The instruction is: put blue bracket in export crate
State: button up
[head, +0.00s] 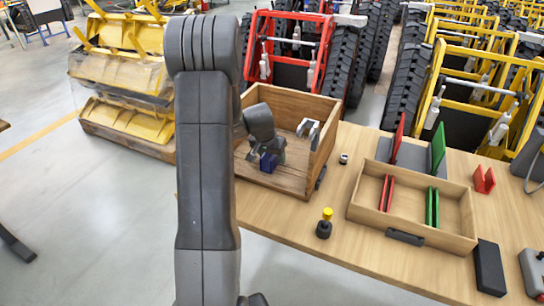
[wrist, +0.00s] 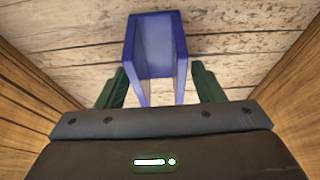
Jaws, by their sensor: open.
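The blue bracket (head: 268,162) is inside the wooden crate (head: 318,165), low near its floor. In the wrist view the U-shaped blue bracket (wrist: 155,62) shows against the wooden planks. My gripper (head: 271,153) reaches down into the crate at the bracket. In the wrist view my gripper (wrist: 159,88) is open, its green fingertips one on each side of the bracket, with a gap visible on both sides. Whether the bracket fully touches the floor is hard to tell.
A light grey part (head: 308,128) is in the crate's right side. A yellow-topped black knob (head: 324,224) stands near the table's front.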

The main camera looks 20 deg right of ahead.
jog(key=v, duration=1.1)
jog(key=shift+s, duration=0.1)
dwell(0.7)
